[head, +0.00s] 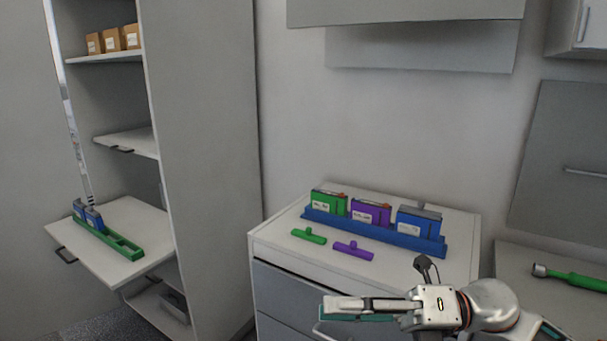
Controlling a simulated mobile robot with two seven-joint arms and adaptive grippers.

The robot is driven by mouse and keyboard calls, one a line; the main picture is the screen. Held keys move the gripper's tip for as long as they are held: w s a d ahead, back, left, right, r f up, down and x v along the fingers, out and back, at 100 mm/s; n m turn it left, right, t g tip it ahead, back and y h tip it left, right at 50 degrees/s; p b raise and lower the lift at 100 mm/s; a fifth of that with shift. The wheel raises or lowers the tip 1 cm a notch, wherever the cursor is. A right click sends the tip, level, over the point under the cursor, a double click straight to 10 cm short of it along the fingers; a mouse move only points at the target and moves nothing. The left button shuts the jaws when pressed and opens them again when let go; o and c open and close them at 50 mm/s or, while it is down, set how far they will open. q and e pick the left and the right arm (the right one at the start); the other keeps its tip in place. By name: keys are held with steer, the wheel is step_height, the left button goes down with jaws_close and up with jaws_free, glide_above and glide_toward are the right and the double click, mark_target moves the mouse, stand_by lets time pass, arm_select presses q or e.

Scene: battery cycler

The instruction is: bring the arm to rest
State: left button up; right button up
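My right gripper (340,308) is in the lower middle of the head view, its fingers pointing left. It is in front of the white drawer cabinet, low in the picture. I see the fingers from the side, with a teal strip along the lower one, and cannot tell how far apart they are. No held object is clear. My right arm (490,304) comes in from the lower right. My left gripper is not in view.
On the cabinet top (285,232), a blue rack (376,232) holds green (328,204), purple (370,213) and blue (417,222) blocks. Green (309,236) and purple (353,250) T-shaped pieces lie in front. Left, a shelf unit's pulled-out tray (80,255) bears a green rack (122,244).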

steer(key=w+d+f+m+t+h, duration=0.4)
steer(key=f+m+t, duration=0.5)
steer(key=m, duration=0.6)
steer(key=w+d+f+m+t+h, duration=0.1)
steer(key=d+f+m+t+h, duration=0.45)
steer(key=f+m, duration=0.75)
steer(key=s+d+f+m+g+h, duration=0.2)
steer(key=s+f+m, duration=0.3)
steer(key=f, duration=0.5)
steer(key=s+d+f+m+g+h, duration=0.1)
steer(key=s+d+f+m+h, duration=0.2)
steer(key=s+f, duration=0.7)
steer(key=shift+s+f+m+g+h, duration=0.15)
steer(key=shift+f+m+g+h, duration=0.35)
steer(key=shift+m, duration=0.7)
